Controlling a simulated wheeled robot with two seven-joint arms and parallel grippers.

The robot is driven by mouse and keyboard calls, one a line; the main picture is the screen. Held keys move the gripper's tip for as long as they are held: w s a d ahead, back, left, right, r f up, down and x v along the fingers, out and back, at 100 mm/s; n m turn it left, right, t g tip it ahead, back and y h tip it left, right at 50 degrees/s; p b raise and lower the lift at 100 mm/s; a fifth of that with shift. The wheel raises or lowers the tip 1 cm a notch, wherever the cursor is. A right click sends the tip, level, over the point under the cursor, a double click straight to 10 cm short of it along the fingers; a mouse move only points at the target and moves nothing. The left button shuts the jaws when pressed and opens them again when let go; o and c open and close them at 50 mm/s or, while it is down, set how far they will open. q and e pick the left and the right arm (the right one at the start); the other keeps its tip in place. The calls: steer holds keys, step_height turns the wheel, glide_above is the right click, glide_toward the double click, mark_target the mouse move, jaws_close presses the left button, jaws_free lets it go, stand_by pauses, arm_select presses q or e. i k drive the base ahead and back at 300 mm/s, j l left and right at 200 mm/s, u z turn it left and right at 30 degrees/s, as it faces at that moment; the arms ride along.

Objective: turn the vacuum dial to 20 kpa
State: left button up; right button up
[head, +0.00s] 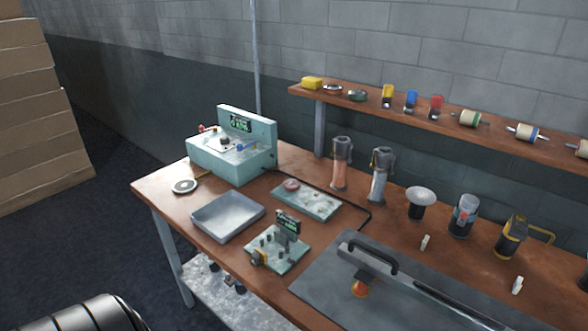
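A small pale-green unit (276,252) stands near the front of the wooden bench. It has a tilted dark display (288,222) with green characters, several dark pegs and a dark-and-brass round knob (258,257) at its front left. Behind it is a larger teal console (228,160) with a green-lit display (241,123), a red-tipped lever (207,129) and a blue-tipped one (246,147). I cannot tell which control is the vacuum dial. The readings are too small to make out. Neither gripper shows in the head view.
A grey tray (227,216) and a flat pale plate (306,201) lie around the small unit. A dark cable runs behind it. A grey slab with a black handle (373,254) fills the bench's right front. A shelf with spools and colored cups runs along the wall.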

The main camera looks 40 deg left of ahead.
mark_target(223, 141)
steer(key=u, duration=1.65)
steer(key=i+j+z, duration=0.1)
steer(key=z, duration=0.25)
steer(key=i+j+z, duration=0.1)
steer(key=z, duration=0.25)
steer(key=j+z, duration=0.3)
